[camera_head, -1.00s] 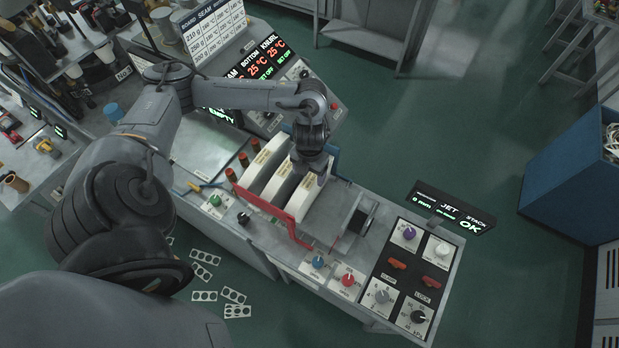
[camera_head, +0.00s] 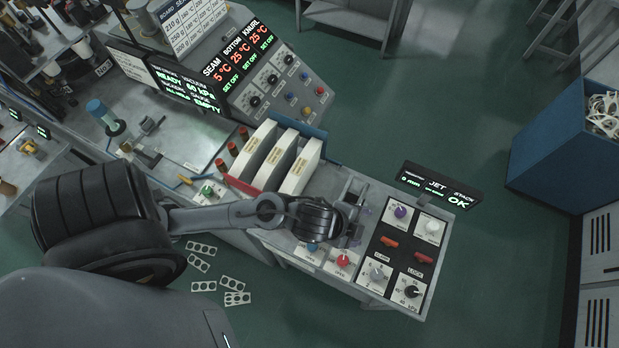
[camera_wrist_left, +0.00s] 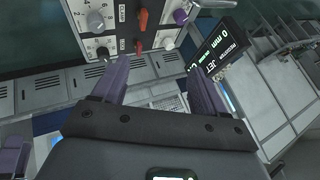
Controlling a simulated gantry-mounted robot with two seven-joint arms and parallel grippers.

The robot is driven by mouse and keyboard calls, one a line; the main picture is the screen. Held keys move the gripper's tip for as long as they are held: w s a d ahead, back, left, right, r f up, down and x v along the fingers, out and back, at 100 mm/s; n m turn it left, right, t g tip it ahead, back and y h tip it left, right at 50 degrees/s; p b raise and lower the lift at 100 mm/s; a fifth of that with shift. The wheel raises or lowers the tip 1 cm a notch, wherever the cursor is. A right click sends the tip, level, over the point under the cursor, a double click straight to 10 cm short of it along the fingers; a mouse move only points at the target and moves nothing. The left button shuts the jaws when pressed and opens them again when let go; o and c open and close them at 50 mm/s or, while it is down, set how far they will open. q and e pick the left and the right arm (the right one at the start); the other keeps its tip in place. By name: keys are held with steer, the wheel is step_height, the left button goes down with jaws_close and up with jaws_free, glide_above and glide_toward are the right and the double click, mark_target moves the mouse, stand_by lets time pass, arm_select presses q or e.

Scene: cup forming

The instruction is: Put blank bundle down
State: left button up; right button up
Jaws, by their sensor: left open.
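Three cream-white bundles with printed labels stand upright side by side in a rack: the left one (camera_head: 256,150), the middle one (camera_head: 275,160) and the right one (camera_head: 301,170). A red bar (camera_head: 242,187) runs along the rack's near side. My left gripper (camera_head: 355,203) is just to the right and in front of the bundles, apart from them, above the bench end. In the left wrist view its two purple fingers (camera_wrist_left: 157,75) are spread with nothing held between them. My arm hides part of the bench below it.
A knob panel (camera_head: 405,250) with red switches lies to the right of my gripper, and a JET display (camera_head: 438,186) stands behind it. A large sloped control panel (camera_head: 280,80) is behind the rack. Blank cut-outs (camera_head: 200,250) lie on the floor.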

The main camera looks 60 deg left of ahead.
arm_select(q)
steer(key=s+a+f+n+g+y, duration=0.1)
steer(key=s+a+f+n+g, duration=0.1)
steer(key=s+a+n, duration=0.4)
steer(key=s+n+g, duration=0.1)
steer(key=s+n, duration=0.2)
steer(key=s, duration=0.1)
steer(key=shift+n+g+y, duration=0.3)
steer(key=shift+n+g, duration=0.1)
arm_select(e)
steer(key=shift+d, duration=0.15)
arm_select(q)
steer(key=shift+a, duration=0.1)
